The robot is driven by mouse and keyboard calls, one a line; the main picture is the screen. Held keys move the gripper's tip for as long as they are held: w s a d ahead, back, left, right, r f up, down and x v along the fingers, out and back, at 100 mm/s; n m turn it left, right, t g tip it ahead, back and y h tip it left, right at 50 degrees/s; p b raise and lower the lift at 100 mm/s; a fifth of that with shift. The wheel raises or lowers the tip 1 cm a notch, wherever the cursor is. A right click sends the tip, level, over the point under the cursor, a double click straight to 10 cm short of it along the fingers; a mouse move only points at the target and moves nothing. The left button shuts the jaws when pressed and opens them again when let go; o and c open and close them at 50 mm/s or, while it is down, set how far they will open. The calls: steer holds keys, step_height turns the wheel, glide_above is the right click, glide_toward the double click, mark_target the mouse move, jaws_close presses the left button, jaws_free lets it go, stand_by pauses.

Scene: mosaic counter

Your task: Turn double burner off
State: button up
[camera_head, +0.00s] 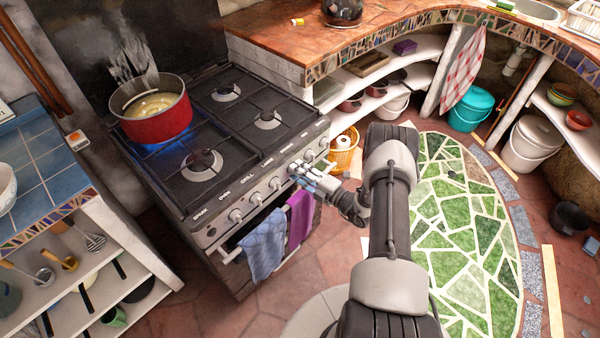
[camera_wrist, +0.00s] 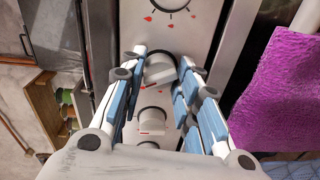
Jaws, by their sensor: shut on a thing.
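The stove (camera_head: 215,205) has a row of control knobs along its front panel, with small labels above them. My gripper (camera_head: 298,172) is at the right half of the panel. In the wrist view, its blue-padded fingers stand on both sides of a pale knob (camera_wrist: 160,70), and it is shut on that knob. A second knob (camera_wrist: 152,122) shows between the fingers, closer to the palm. I cannot read which label belongs to the held knob.
A blue towel (camera_head: 262,245) and a purple towel (camera_head: 300,215) hang on the oven rail below the panel. A wooden counter (camera_head: 290,45) with shelves stands right of the stove. A blue-tiled shelf unit (camera_head: 45,165) is on the left. A green mosaic floor (camera_head: 455,230) lies to the right.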

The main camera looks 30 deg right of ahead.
steer(key=m, duration=0.5)
steer(key=shift+f, duration=0.1)
steer(key=shift+m, duration=0.3)
stand_by(0.4)
steer(key=o, duration=1.1)
steer(key=shift+c, duration=0.2)
steer(key=v, duration=1.2)
steer(key=shift+d+f, duration=0.1)
steer(key=shift+d, duration=0.1)
